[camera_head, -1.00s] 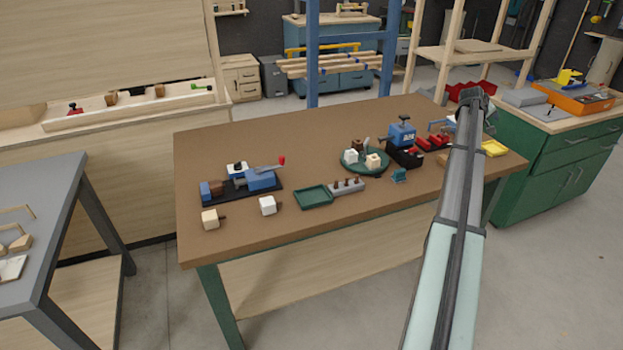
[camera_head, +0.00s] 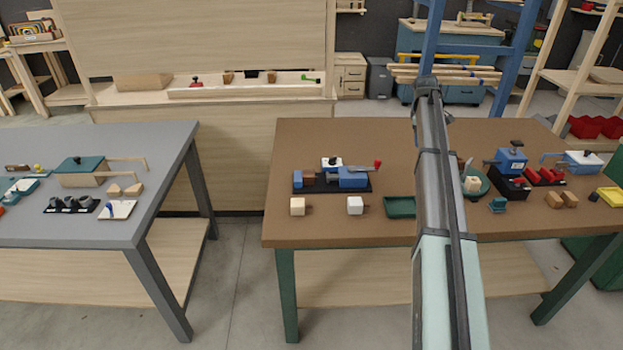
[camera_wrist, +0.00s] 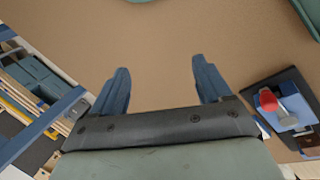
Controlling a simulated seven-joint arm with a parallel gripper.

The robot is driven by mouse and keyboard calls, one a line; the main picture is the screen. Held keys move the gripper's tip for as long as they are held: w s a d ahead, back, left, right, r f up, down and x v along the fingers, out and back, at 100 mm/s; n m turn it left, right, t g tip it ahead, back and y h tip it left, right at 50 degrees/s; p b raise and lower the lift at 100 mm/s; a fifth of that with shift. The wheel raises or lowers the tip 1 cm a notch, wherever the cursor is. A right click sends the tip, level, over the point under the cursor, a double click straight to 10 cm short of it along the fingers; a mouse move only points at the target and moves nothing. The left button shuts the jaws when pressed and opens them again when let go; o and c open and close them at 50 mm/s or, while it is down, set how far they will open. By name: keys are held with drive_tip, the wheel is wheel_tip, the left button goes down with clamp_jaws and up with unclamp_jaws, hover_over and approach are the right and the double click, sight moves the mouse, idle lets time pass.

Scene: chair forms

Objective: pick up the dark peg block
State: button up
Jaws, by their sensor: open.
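My gripper (camera_wrist: 163,80) is open and empty above bare brown tabletop in the wrist view. In the head view my arm reaches over the middle of the brown table (camera_head: 340,232), and its end (camera_head: 428,88) is high in the picture. A dark brown block (camera_head: 461,164), seemingly the dark peg block, shows as a sliver right of my arm on the round green plate (camera_head: 485,186). A cream block (camera_head: 472,184) stands in front of it. My arm hides much of the plate. I cannot make out the dark block in the wrist view.
A blue vise (camera_head: 352,178) with a red-ended lever, a cream block (camera_head: 297,206), a white block (camera_head: 355,205) and a green tray (camera_head: 400,206) stand left of my arm. A blue machine (camera_head: 511,160) and brown blocks (camera_head: 562,200) stand right. A grey table (camera_head: 150,215) is further left.

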drive_tip(key=a+n+g+y, duration=0.15)
drive_tip(key=a+n, duration=0.25)
drive_tip(key=a, duration=1.8)
drive_tip(key=n+g+y, duration=0.1)
drive_tip(key=n+y, duration=0.1)
drive_tip(key=n, duration=0.2)
hover_over(310, 173)
drive_tip(key=shift+h, duration=0.25)
wheel_tip(310, 173, down, 14)
drive_tip(key=shift+r, duration=0.25)
drive_tip(key=shift+c, duration=0.3)
drive_tip(key=c, duration=1)
